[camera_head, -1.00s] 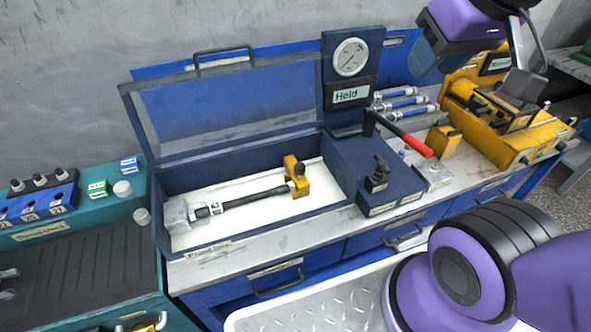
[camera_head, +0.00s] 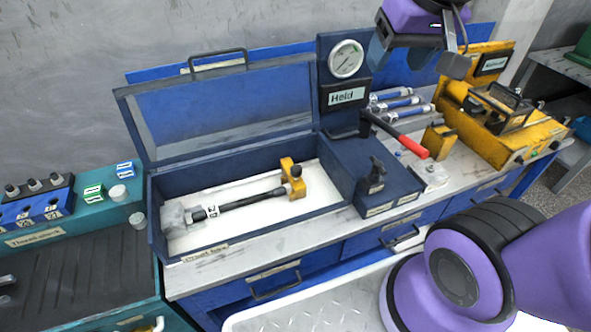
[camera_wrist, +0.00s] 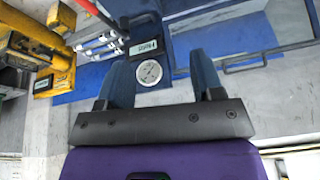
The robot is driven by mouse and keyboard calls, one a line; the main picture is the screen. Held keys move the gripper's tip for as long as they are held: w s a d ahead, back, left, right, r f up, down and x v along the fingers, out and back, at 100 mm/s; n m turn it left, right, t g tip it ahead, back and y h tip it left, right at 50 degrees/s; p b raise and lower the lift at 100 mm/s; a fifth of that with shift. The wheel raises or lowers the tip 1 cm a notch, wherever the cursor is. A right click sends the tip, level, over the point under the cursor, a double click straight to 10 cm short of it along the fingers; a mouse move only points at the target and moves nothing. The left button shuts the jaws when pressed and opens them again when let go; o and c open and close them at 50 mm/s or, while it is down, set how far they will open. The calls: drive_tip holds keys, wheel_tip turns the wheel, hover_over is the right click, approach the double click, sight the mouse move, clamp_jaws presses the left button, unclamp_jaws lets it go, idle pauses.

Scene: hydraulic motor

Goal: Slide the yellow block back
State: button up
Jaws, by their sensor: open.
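One yellow block (camera_head: 291,177) stands in the open blue box (camera_head: 160,233), at the end of a black rod with a grey metal block (camera_head: 180,217) at its other end. Another small yellow block (camera_head: 439,139) stands on the bench beside the yellow machine; I cannot tell which one the task means. My gripper (camera_head: 420,62) is high above the back of the bench, right of the gauge, apart from both blocks. In the wrist view my gripper (camera_wrist: 162,68) has its two blue fingers spread, with nothing between them but the background.
A gauge (camera_head: 346,59) on a panel labelled "Held" stands behind a dark pump unit (camera_head: 375,175) with a red-handled lever (camera_head: 405,139). A yellow machine (camera_head: 490,125) is at the right. The box lid (camera_head: 225,110) is raised. A teal bench (camera_head: 75,270) is at the left.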

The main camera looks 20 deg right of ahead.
drive_tip(key=w+a+f+m+g, duration=0.2)
drive_tip(key=w+a+f+m, duration=0.1)
drive_tip(key=w+f, duration=0.85)
drive_tip(key=m+g, duration=0.2)
drive_tip(key=m, duration=0.2)
approach(296, 168)
wheel_tip(296, 168, down, 11)
drive_tip(key=shift+w+r, duration=0.15)
clamp_jaws()
drive_tip(key=shift+w+d, duration=0.1)
drive_tip(key=shift+d, duration=2.25)
unclamp_jaws()
